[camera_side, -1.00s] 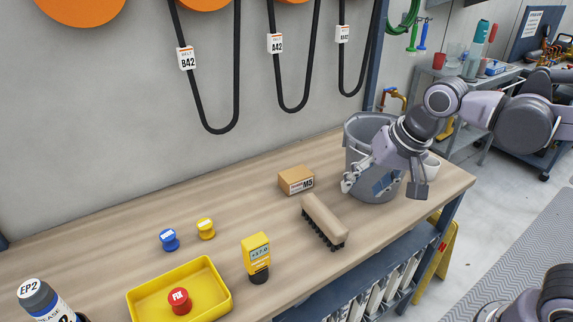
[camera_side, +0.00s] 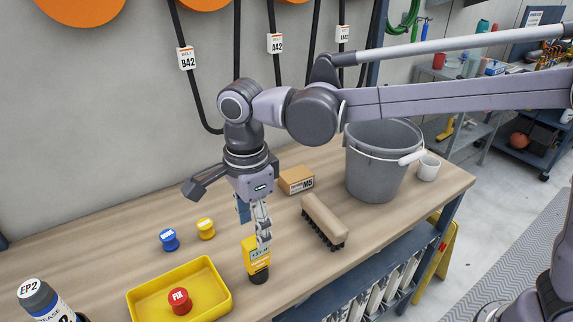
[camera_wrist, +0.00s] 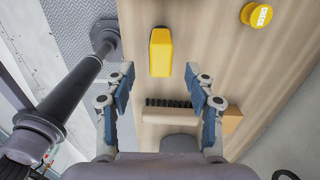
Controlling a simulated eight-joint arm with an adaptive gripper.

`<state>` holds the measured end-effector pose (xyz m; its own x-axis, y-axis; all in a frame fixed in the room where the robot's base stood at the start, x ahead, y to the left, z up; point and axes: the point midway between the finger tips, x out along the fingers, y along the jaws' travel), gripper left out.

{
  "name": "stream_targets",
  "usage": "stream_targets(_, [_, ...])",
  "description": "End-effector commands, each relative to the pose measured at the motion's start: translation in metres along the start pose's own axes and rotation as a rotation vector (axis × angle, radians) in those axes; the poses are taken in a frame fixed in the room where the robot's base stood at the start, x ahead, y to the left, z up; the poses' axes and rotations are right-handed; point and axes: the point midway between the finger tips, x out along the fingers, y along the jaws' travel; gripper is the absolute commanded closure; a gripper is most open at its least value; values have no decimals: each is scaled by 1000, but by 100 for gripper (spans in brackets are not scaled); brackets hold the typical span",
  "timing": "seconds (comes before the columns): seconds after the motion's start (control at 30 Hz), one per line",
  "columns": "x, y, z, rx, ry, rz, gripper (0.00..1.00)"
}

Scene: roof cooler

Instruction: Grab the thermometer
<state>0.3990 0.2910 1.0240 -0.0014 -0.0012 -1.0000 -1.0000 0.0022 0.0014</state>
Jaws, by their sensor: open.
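The fingers are empty. I cannot tell from these views whether a finger touches it.
A brush (camera_side: 323,221) lies right of the thermometer, with a cardboard box (camera_side: 296,180) behind it. A grey bucket (camera_side: 374,170) and a white cup (camera_side: 428,168) stand at the far right. The yellow tray (camera_side: 215,277) holds a red knob (camera_side: 179,301). Blue (camera_side: 169,240) and yellow (camera_side: 206,229) knobs stand behind the tray.

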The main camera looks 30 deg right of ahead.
Motion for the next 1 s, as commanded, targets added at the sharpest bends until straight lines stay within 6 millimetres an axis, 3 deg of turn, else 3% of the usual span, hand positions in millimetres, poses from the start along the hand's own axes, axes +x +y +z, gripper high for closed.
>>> stream_targets(0.2, [31, 0, 0, -1, -1, -1, 45])
stream_targets(0.53, [55, -1, 0, -2, -1, -1, 45])
stream_targets(0.8, [90, -2, 0, -2, -1, -2, 45])
stream_targets(1.0, [99, -1, -1, -3, -1, -2, 45])
